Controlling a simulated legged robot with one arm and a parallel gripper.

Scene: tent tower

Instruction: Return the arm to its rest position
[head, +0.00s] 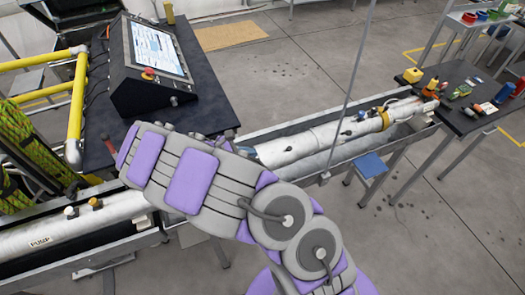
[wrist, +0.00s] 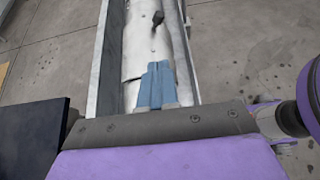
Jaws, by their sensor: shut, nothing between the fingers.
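My arm reaches from the lower right of the head view up over the long trough. My gripper (wrist: 158,70) has blue fingers that are together, with nothing between them. In the wrist view it points along the white pipe (wrist: 146,40) lying in the trough (wrist: 184,50). The gap between the fingers and the pipe cannot be judged. In the head view the gripper is mostly hidden behind my arm's wrist links. The white pipe (head: 305,146) also shows there, running to the right.
A control console (head: 155,60) with a screen and red button stands on a black table (head: 207,75) behind my arm. Yellow rails (head: 76,105) are at left. A dark table (head: 462,122) at right carries small tools. A pipe labelled PUMP (head: 40,240) lies at lower left. Open floor lies beyond.

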